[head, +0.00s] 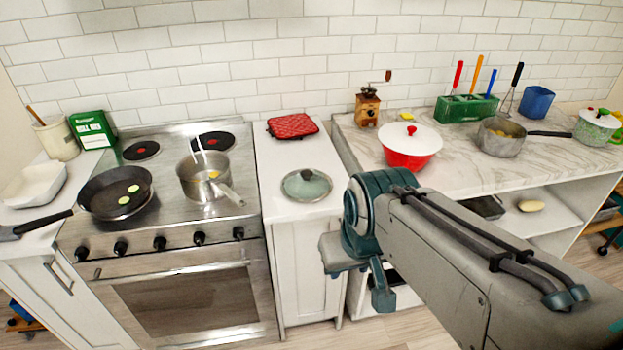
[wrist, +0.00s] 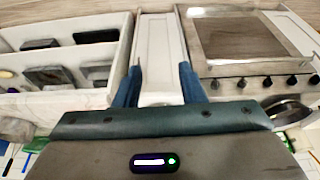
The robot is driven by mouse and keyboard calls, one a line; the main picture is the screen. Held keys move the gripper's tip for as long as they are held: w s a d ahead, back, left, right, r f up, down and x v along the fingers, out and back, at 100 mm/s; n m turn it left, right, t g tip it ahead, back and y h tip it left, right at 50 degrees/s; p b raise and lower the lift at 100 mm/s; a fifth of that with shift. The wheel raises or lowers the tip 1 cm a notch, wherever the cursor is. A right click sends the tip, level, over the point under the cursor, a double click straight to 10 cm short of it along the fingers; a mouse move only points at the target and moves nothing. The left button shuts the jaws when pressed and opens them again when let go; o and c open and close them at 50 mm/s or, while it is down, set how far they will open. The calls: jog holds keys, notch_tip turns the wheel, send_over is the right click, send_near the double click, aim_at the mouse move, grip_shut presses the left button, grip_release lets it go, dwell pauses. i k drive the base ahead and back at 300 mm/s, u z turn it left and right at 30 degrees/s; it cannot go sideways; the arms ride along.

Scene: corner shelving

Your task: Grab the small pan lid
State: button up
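The small pan lid (head: 306,186) is a round glass lid with a metal rim and a pale knob. It lies flat, knob up, on the narrow white counter (head: 278,222) between the stove and the marble counter. My gripper (head: 357,280) is in front of and to the right of the lid in the head view, apart from it. In the wrist view the two blue fingers of my gripper (wrist: 161,84) are spread with nothing between them, over the white cabinet front. I cannot make out the lid in the wrist view.
The stove (head: 165,215) to the left holds a black frying pan (head: 115,192) and a saucepan (head: 203,180). A red pot holder (head: 292,126) lies behind the lid.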

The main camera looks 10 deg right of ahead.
aim_at(306, 185)
jog(key=z, duration=0.05)
jog(key=i, duration=0.5)
jog(key=k, duration=1.3)
jog(key=u, duration=0.75)
jog(key=i, duration=1.25)
jog(key=z, duration=0.7)
jog(key=i, duration=0.55)
jog(key=z, duration=0.65)
